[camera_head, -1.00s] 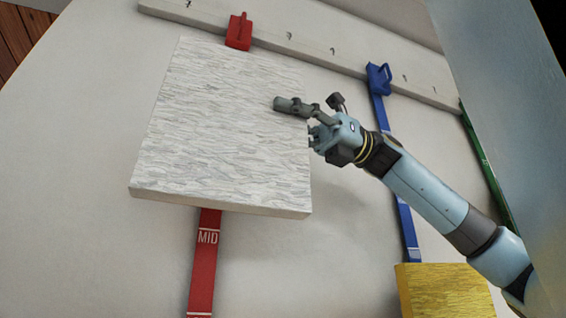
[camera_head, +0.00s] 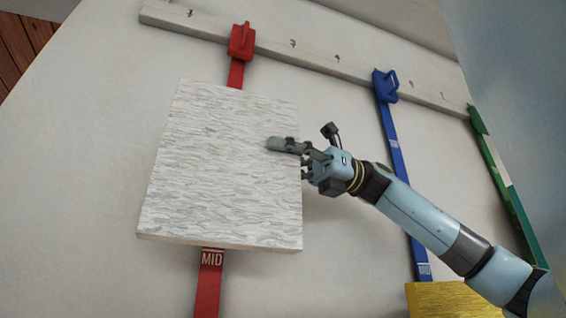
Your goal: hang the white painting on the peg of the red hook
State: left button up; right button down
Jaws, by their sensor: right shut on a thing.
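The white painting (camera_head: 215,180), a thick textured square panel, is held in front of the wall, slightly tilted in the picture. My right gripper (camera_head: 290,155) is shut on its right edge, one finger lying over the front face. The red hook (camera_head: 242,42) sits on the rail above the painting, with a gap between it and the painting's top edge. A red strap (camera_head: 209,285) marked MID runs down from the hook and passes behind the painting. The painting's back is hidden. My left gripper is not in view.
A pale rail (camera_head: 310,60) with several small pegs crosses the wall (camera_head: 80,150). A blue hook (camera_head: 386,86) with a blue strap and a green hook (camera_head: 478,120) with a green strap are to the right. A yellow painting (camera_head: 445,300) is at the lower right.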

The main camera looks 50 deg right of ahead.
jog(key=shift+w+d+p, duration=0.45)
jog(key=shift+w+p, duration=0.15)
jog(key=shift+w, duration=0.2)
jog(key=shift+w+d+f+p, duration=0.25)
jog(key=shift+w+d+p, duration=0.05)
jog(key=shift+w, duration=0.25)
jog(key=shift+w+d+f+p, duration=0.25)
jog(key=shift+w+f+p, duration=0.05)
jog(key=shift+w, duration=0.2)
jog(key=shift+w+d+f+p, duration=0.25)
jog(key=shift+w+d+p, duration=0.05)
jog(key=shift+w, duration=0.25)
jog(key=shift+f, duration=0.15)
jog(key=c, duration=1.1)
grip_release()
